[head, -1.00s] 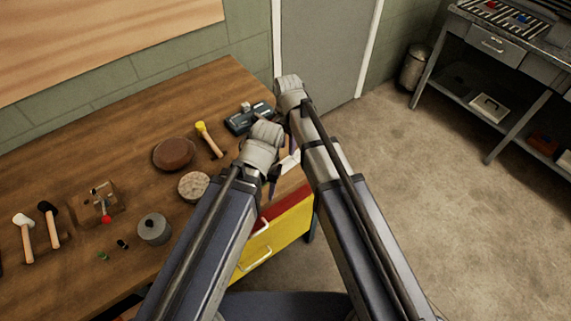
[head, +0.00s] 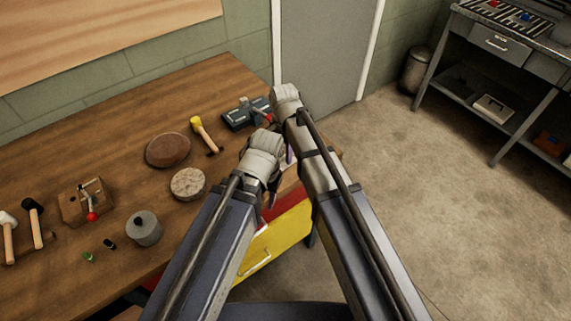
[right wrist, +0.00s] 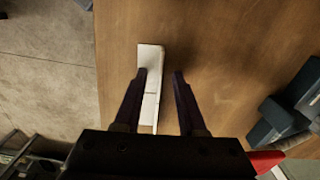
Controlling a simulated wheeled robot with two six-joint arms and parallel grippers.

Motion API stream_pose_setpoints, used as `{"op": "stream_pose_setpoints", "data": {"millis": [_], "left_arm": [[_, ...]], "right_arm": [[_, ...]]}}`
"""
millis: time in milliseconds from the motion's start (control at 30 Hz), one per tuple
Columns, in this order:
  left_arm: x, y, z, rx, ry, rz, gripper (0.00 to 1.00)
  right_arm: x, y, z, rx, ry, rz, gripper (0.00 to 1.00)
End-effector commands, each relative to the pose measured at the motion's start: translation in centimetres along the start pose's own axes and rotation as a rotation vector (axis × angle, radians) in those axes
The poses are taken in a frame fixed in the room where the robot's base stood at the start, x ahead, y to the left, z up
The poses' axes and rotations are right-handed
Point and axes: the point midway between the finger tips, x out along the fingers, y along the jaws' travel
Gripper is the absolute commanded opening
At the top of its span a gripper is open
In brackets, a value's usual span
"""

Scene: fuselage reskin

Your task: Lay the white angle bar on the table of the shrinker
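The white angle bar (right wrist: 151,85) lies on the wooden table near its edge in the right wrist view. In the head view my arms mostly hide it. My right gripper (right wrist: 158,72) is open above it, its two dark fingers apart, with the bar nearer the left finger. In the head view my right gripper (head: 289,152) hangs over the table's right end. My left gripper (head: 272,188) is beside it, nearer me; its finger gap is unclear. A dark grey tool (head: 246,113) with a red handle and a wood-based lever tool (head: 86,202) stand on the table; I cannot tell which is the shrinker.
The table (head: 110,130) also holds a yellow-headed hammer (head: 204,132), a brown round pad (head: 168,150), a tan disc (head: 188,184), a grey pot (head: 144,228) and two mallets. Yellow drawers (head: 270,246) are below. The floor (head: 430,200) at right is clear.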

Motion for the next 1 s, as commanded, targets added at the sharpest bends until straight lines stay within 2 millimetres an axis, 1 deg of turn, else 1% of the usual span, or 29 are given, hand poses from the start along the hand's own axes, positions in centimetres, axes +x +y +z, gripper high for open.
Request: {"op": "stream_pose_setpoints", "data": {"millis": [133,400,467,500,1000], "left_arm": [[-0.14,-0.01,0.01,0.000,0.000,0.000,0.50],[-0.14,-0.02,0.01,0.000,0.000,0.000,0.50],[-0.14,-0.01,0.01,0.000,0.000,0.000,0.50],[-0.14,-0.01,0.01,0.000,0.000,0.000,0.50],[-0.14,-0.01,0.01,0.000,0.000,0.000,0.50]], "right_arm": [[-0.14,0.01,-0.01,0.000,0.000,0.000,0.39],[-0.14,0.01,-0.01,0.000,0.000,0.000,0.09],[-0.14,0.01,-0.01,0.000,0.000,0.000,0.02],[-0.14,0.01,-0.01,0.000,0.000,0.000,0.00],[-0.14,0.01,-0.01,0.000,0.000,0.000,0.00]]}}
